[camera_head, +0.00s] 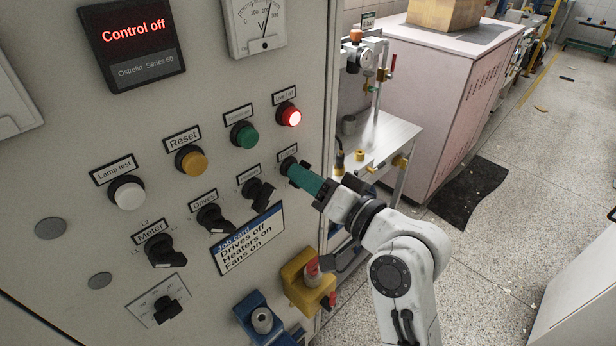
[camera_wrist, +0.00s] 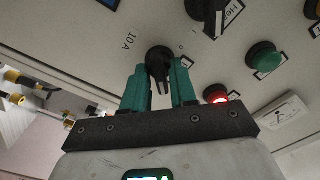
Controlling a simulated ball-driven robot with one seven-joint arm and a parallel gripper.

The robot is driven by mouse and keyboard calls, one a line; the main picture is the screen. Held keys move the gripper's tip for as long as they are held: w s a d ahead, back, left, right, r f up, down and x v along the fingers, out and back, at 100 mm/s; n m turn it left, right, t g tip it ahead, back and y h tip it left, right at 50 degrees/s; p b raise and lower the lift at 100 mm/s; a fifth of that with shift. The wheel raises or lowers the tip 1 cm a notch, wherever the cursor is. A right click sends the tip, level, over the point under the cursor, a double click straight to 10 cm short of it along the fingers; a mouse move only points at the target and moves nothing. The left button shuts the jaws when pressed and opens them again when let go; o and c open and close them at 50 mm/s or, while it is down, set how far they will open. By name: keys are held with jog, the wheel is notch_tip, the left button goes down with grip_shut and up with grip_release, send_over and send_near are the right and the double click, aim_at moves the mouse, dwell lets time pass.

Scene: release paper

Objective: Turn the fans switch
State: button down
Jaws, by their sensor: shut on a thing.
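The fans switch is the black rotary knob (camera_head: 287,165) at the right end of the lower row on the grey panel. Its label is too small to read in the head view. My gripper (camera_head: 296,172) reaches it from the right with its teal fingers. In the wrist view the black knob (camera_wrist: 158,60) sits between the two fingertips (camera_wrist: 159,75), and the fingers are shut on it, one on each side. The knob's exact pointing direction is partly hidden by the fingers.
Black switches for heaters (camera_head: 257,194), drives (camera_head: 214,217) and meter (camera_head: 163,250) stand left of it. A lit red button (camera_head: 288,115) and green button (camera_head: 244,134) are above. A job card (camera_head: 246,240) reads drives off, heaters on, fans on. The display (camera_head: 134,38) reads "Control off".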

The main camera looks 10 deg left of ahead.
jog(key=shift+f, duration=0.1)
jog(key=c, duration=1.2)
grip_release()
jog(key=shift+o, duration=0.2)
jog(key=b+v, duration=0.2)
jog(key=v, duration=0.8)
jog(key=shift+s+d+b, duration=0.25)
jog(key=shift+d+b, duration=0.05)
jog(key=shift+d, duration=0.05)
jog(key=s+d+f+g+h, duration=0.1)
jog(key=s+d+f+h, duration=0.2)
jog(key=f, duration=0.4)
jog(key=s+d+f+m+g+h, duration=0.1)
jog(key=s+d+f+h, duration=0.1)
jog(key=d+f, duration=0.35)
jog(key=s+d+f+g+h, duration=0.1)
jog(key=s+d+f+h, duration=0.15)
jog(key=f, duration=0.55)
jog(key=s+d+f+g+h, duration=0.3)
jog(key=s+d+f, duration=0.3)
jog(key=s, duration=0.4)
jog(key=s+d+f+g+h, duration=0.4)
jog(key=s+d+f, duration=0.2)
jog(key=s, duration=0.4)
jog(key=shift+s+d+m, duration=0.25)
jog(key=shift+d+m, duration=0.05)
jog(key=shift+d, duration=0.25)
